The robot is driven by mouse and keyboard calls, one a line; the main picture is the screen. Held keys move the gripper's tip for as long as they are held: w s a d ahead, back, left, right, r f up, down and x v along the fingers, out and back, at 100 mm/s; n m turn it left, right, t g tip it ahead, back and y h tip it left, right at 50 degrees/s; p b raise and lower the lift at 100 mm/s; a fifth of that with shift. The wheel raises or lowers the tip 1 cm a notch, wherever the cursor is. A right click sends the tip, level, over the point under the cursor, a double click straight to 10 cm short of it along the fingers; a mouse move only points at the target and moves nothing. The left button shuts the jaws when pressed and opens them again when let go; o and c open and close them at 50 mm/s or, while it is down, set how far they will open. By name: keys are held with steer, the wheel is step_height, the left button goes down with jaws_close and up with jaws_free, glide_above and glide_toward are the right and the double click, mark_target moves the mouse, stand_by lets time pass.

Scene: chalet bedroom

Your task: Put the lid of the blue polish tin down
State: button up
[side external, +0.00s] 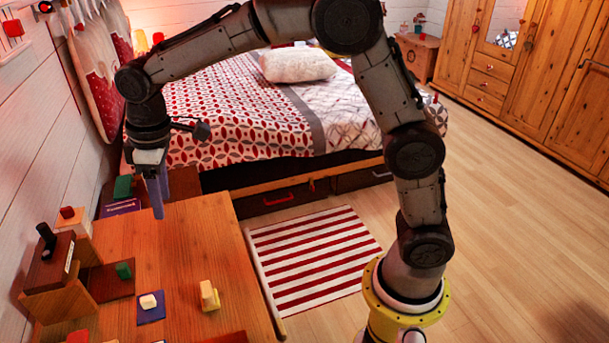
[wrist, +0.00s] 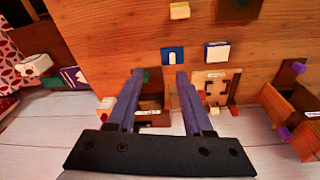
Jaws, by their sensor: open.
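My gripper (side external: 156,205) points down over the far left part of the wooden table, above its surface. In the wrist view a blue piece with a white mark (wrist: 172,56) and a white block with blue edges (wrist: 217,52) lie beyond the fingertips.
A yellow block (side external: 209,296) stands on the wooden table (side external: 190,245). A brown box with a black object (side external: 46,238) and a green piece (side external: 124,271) are at the left. A green block (side external: 123,187) lies near the wall. The table's middle is bare.

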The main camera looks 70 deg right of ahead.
steer(key=s+d+r+m+t, duration=0.15)
steer(key=s+d+r, duration=0.3)
steer(key=s, duration=0.55)
steer(key=s+d+r+m+t, duration=0.1)
steer(key=s+d+r+m, duration=0.2)
steer(key=s+d, duration=0.5)
steer(key=s+f+m+t, duration=0.1)
steer(key=s+f+m, duration=0.1)
steer(key=s, duration=0.8)
steer(key=shift+d+f, duration=0.25)
steer(key=shift+f, duration=0.55)
